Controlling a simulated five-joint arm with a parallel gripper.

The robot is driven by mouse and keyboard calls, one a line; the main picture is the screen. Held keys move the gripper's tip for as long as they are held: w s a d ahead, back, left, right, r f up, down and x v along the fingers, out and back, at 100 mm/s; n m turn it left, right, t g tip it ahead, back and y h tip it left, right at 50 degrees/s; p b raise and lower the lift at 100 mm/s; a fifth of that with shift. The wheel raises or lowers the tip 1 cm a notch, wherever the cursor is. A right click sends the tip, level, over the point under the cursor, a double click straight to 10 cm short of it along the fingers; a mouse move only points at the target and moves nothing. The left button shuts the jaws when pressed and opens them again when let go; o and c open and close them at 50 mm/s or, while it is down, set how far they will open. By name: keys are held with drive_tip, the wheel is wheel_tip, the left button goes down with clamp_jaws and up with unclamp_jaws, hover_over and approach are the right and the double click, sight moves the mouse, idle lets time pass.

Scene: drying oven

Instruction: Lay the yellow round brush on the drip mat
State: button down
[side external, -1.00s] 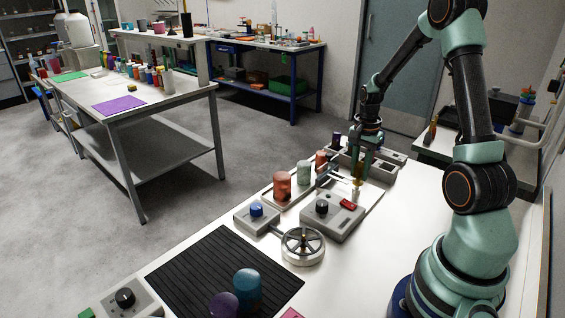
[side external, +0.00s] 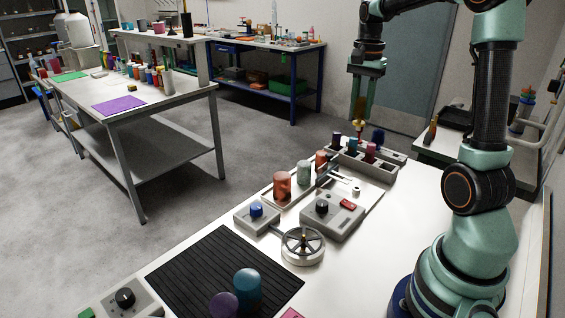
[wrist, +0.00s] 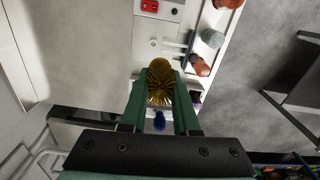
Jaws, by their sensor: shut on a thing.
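My gripper (side external: 364,103) is shut on the yellow round brush (side external: 358,128) and holds it in the air above the far end of the table. In the wrist view the brush (wrist: 160,84) sits between the two green fingers (wrist: 160,105), its bristles toward the camera's top side. The black ribbed drip mat (side external: 190,268) lies flat at the near end of the table, far from my gripper.
A grey rack (side external: 388,153) with several coloured items is below the brush. A control box (side external: 331,222), a handwheel (side external: 303,246), a blue-knobbed box (side external: 256,217) and an orange cylinder (side external: 282,186) stand between rack and mat. The mat's left and middle are bare.

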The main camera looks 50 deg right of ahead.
drive_tip(key=w+a+n, duration=0.5)
drive_tip(key=w+a, duration=0.2)
drive_tip(key=a, duration=0.2)
drive_tip(key=n, duration=1.2)
hover_over(217, 252)
wheel_tip(217, 252, down, 20)
drive_tip(key=shift+f, duration=0.25)
drive_tip(key=shift+f, duration=0.1)
drive_tip(key=c, duration=0.7)
unclamp_jaws()
drive_tip(key=shift+o, duration=0.2)
